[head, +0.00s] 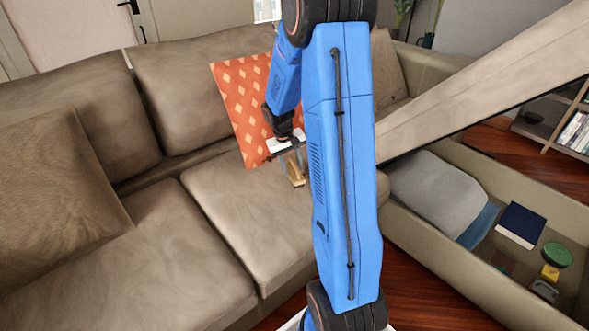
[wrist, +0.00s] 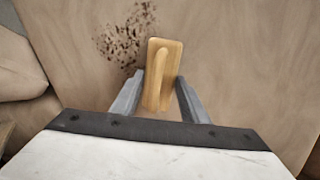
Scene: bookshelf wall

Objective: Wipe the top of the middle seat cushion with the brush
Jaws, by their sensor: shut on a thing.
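My gripper (head: 292,158) is shut on the wooden brush (head: 296,182), over the back right part of the middle seat cushion (head: 235,215). In the wrist view the brush (wrist: 169,52) shows its pale wooden back and raised handle between my two grey fingers (wrist: 158,90). A patch of dark brown specks (wrist: 127,36) lies on the tan cushion (wrist: 235,60), just beyond and left of the brush. The bristles are hidden under the wood, and I cannot tell whether they touch the cushion. My arm hides the cushion's right part in the head view.
An orange patterned pillow (head: 238,105) leans on the backrest close behind my gripper. A brown pillow (head: 55,190) lies at the left. At right is an open storage compartment (head: 425,245) with a grey pillow, a dark book and small items, under a raised panel (head: 490,75).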

